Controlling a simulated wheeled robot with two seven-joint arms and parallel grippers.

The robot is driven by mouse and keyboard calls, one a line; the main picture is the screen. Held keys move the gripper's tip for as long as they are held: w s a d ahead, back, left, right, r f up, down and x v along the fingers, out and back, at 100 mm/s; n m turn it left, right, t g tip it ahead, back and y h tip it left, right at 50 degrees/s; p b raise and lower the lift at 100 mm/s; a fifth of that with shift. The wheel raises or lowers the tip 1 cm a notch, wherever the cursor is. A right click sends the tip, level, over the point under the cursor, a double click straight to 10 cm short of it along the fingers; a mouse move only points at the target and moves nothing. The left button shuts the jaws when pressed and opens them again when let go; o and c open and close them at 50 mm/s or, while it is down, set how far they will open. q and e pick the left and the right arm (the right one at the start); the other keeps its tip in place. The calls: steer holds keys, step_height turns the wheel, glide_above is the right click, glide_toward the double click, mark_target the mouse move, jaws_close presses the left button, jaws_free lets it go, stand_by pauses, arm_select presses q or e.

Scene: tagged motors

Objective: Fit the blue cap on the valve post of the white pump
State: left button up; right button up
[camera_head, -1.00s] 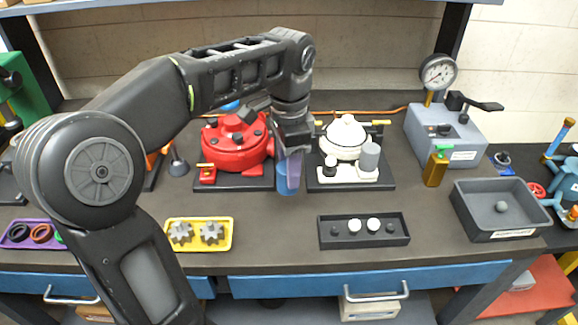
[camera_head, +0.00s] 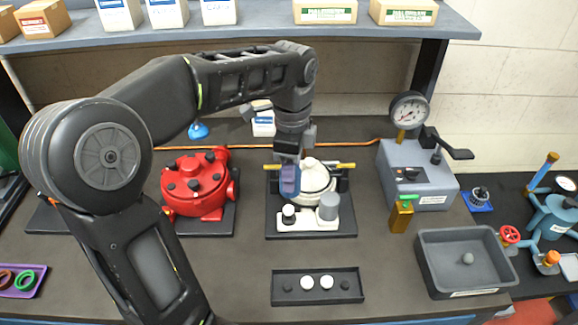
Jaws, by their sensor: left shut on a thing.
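The white pump (camera_head: 318,180) stands on a dark base plate (camera_head: 310,232) in the middle of the bench. A grey cylinder (camera_head: 328,207) and a short white post with a dark part (camera_head: 289,214) stand on its front white foot. My left gripper (camera_head: 291,162) points down at the pump's left side, shut on the blue cap (camera_head: 290,182). The cap overlaps the pump's left edge in the picture, above and behind the short post. Whether it touches the pump I cannot tell. My right gripper is out of view.
A red pump (camera_head: 197,187) stands left of the white pump. A gauge box (camera_head: 418,175) and a small brass-coloured block (camera_head: 401,216) are on the right.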

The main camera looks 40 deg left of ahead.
mark_target(290, 207)
arm_select(q)
steer(key=shift+s+a+r, duration=0.1)
steer(key=shift+s+r, duration=0.05)
steer(key=shift+s, duration=0.25)
steer(key=shift+w, duration=0.25)
steer(key=shift+s+f+b, duration=0.15)
steer(key=shift+f+b, duration=0.25)
steer(key=shift+f, duration=0.1)
steer(key=shift+f+b, duration=1.65)
steer(key=shift+f, duration=0.3)
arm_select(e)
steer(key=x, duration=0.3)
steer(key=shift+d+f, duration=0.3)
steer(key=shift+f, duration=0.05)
arm_select(q)
steer(key=shift+f+b, duration=2.1)
steer(key=shift+f, duration=1)
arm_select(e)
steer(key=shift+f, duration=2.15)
arm_select(q)
steer(key=o, duration=1.4)
